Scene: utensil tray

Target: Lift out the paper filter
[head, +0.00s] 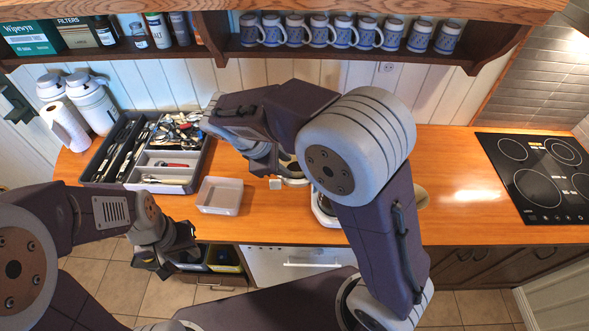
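The paper filter cannot be made out for certain. A pale, round-edged appliance part with a dark inside (291,170) shows on the counter, mostly hidden behind my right arm, and a white base (324,211) shows below it. My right gripper (274,180) points down beside this part, at its left; its fingers are too small and covered to tell whether they are open or touching anything. My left gripper (168,262) hangs in front of the counter's front edge, over the open drawer area, and seems empty; its finger gap is unclear.
A grey utensil tray (188,190) with cutlery stands at the left, with an empty light bin (220,196) to its right. Canisters (93,103) and a paper roll (65,126) stand behind. A shelf with mugs hangs above. A cooktop (540,175) is at right; counter before it is clear.

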